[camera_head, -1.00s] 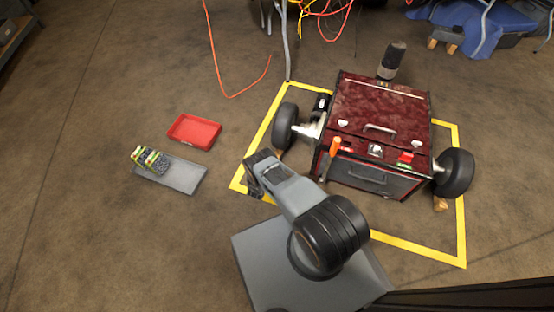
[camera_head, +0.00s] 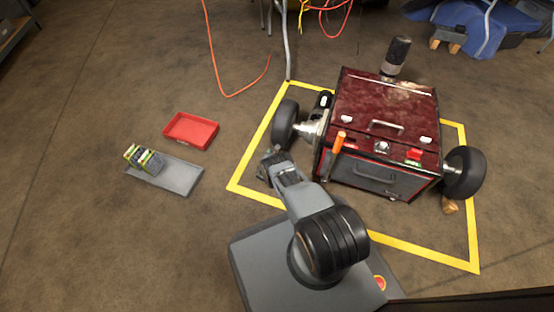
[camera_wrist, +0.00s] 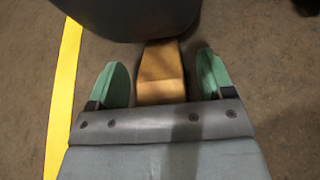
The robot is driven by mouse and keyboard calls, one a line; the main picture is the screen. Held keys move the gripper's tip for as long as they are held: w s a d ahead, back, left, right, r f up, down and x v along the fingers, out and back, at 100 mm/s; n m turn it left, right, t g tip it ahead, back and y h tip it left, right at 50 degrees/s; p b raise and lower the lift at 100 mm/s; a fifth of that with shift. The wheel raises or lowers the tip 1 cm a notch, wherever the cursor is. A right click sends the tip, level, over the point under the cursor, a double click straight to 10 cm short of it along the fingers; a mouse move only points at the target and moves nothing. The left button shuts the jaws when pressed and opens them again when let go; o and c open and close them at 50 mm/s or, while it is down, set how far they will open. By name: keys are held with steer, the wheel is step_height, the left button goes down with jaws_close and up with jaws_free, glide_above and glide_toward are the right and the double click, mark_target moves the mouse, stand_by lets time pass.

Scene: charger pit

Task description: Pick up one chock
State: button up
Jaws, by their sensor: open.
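In the wrist view a wooden chock (camera_wrist: 161,75) lies on the floor against a dark wheel (camera_wrist: 130,15). My gripper (camera_wrist: 160,78) is open, with a green fingertip on either side of the chock and a gap on both sides. In the head view my gripper (camera_head: 268,163) is low beside the left wheel (camera_head: 285,124) of the dark red cart (camera_head: 383,115), and the chock there is hidden by it. A second wooden chock (camera_head: 450,206) lies by the right wheel (camera_head: 464,172).
A yellow floor outline (camera_head: 250,152) surrounds the cart. A red tray (camera_head: 190,131) and a grey tray (camera_head: 178,177) with small coloured items stand on the floor at left. Orange cable (camera_head: 225,92) lies behind. The floor between trays and outline is clear.

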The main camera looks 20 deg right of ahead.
steer(key=shift+w+d, duration=0.15)
steer(key=shift+w, duration=0.05)
steer(key=c, duration=1)
steer(key=shift+c, duration=0.2)
